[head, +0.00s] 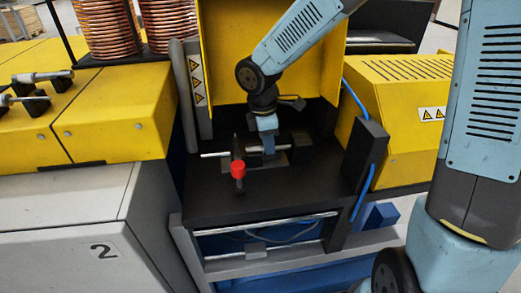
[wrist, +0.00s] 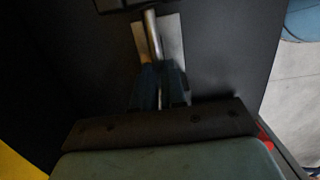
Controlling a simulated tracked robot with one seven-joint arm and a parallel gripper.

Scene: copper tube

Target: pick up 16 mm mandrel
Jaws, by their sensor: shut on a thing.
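A silver rod, taken as the 16 mm mandrel (head: 214,154), lies across the black bay of the machine; its size cannot be read. My gripper (head: 268,150) reaches down into the bay from above and is shut on the rod. In the wrist view my two dark fingers (wrist: 160,82) sit on either side of the silver mandrel (wrist: 152,35), which runs away from between them. The part of the rod inside the fingers is hidden. I cannot tell whether the rod is clear of its support.
A red knob (head: 238,169) on a dark post stands just left of my gripper. Yellow guards (head: 222,60) rise behind and left of the bay. A black box (head: 365,150) with a blue cable is at right. Other rods (head: 42,76) rest on black holders at far left.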

